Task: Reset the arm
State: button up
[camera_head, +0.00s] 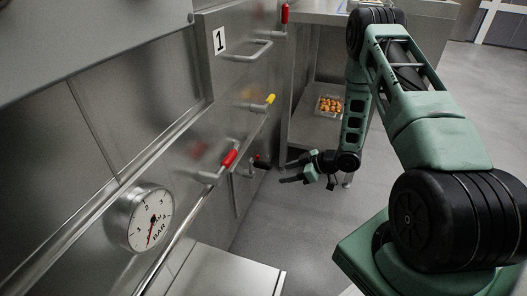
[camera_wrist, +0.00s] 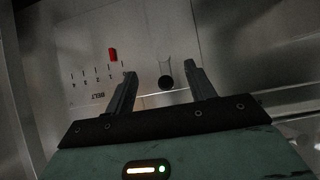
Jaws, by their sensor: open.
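My green and black arm reaches down from the right in the head view. My gripper (camera_head: 284,172) is open and empty, in front of the steel machine's side. Its two dark fingers spread apart in the wrist view (camera_wrist: 158,75). Between and beyond the fingertips there is a round black knob (camera_wrist: 166,82) on a pale panel. A small red part (camera_wrist: 113,54) sits above a row of printed marks and numbers on the same panel. In the head view a dark-tipped handle (camera_head: 262,162) is close to the fingertips; whether they touch cannot be told.
The steel machine fills the left, with a pressure gauge (camera_head: 151,219), a red-gripped lever (camera_head: 230,158), a yellow-tipped handle (camera_head: 270,99) and another red handle (camera_head: 285,14). A tray of orange-brown items (camera_head: 329,105) lies on a low shelf behind. Open floor (camera_head: 300,235) lies below my gripper.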

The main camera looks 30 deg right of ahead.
jog(key=w+r+m+g+h, duration=0.15)
jog(key=w+r+h, duration=0.25)
jog(key=r, duration=0.5)
jog(key=s+a+r+m+g+h, duration=0.1)
jog(key=s+a+r+m+h, duration=0.15)
jog(key=r, duration=0.25)
jog(key=s+a+r+m+g+h, duration=0.1)
jog(key=s+a+r, duration=0.1)
jog(key=s+r, duration=0.3)
jog(key=s+a+r+m+g, duration=0.2)
jog(key=s+a+r+g, duration=0.1)
jog(key=s+a+r, duration=0.5)
jog(key=s+a+n+g+y, duration=0.15)
jog(key=s+a+n, duration=0.55)
jog(key=s+a, duration=0.95)
notch_tip(320, 180, up, 32)
jog(key=w+p, duration=0.1)
jog(key=p, duration=2.9)
jog(key=shift+w+a+f+g+p, duration=0.15)
jog(key=shift+w+a+g+p, duration=0.2)
jog(key=shift+g+p, duration=0.05)
